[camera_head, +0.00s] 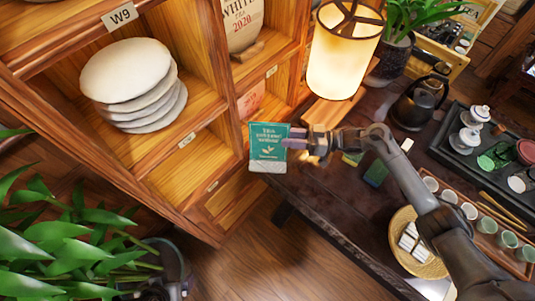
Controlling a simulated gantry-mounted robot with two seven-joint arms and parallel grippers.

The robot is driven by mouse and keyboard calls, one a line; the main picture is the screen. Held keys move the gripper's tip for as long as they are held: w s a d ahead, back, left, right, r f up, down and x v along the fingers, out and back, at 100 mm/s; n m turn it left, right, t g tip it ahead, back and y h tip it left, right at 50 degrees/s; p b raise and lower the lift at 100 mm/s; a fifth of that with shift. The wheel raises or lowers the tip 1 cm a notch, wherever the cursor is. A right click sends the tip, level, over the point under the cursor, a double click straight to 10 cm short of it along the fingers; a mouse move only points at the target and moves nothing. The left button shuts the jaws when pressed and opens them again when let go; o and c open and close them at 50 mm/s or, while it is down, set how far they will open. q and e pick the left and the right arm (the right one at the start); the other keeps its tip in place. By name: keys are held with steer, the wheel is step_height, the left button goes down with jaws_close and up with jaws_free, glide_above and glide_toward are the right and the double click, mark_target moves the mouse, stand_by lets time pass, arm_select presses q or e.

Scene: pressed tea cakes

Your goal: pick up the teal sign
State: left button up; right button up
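The teal sign (267,141) stands at the near left end of the dark table, close to the shelf. It has pale lettering, a leaf mark and a pale lower strip. My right gripper (288,138) is at the sign's right edge, with its fingers pointing left. A gap shows between its two fingers, and their tips overlap the edge in the picture. I cannot tell whether they touch the sign.
A lit lamp (345,52) stands behind my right gripper. The wooden shelf (209,104) rises left of the sign. A plant (60,240) fills the lower left.

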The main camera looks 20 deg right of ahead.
mark_target(272, 135)
steer(key=shift+w+f+b+x, duration=0.1)
steer(key=shift+b+x, duration=0.1)
steer(key=shift+x, duration=1.3)
steer(key=shift+w+f+b+x, duration=0.1)
steer(key=shift+w+b+x, duration=0.05)
steer(key=shift+x, duration=1.35)
steer(key=shift+d, duration=0.15)
jaws_close()
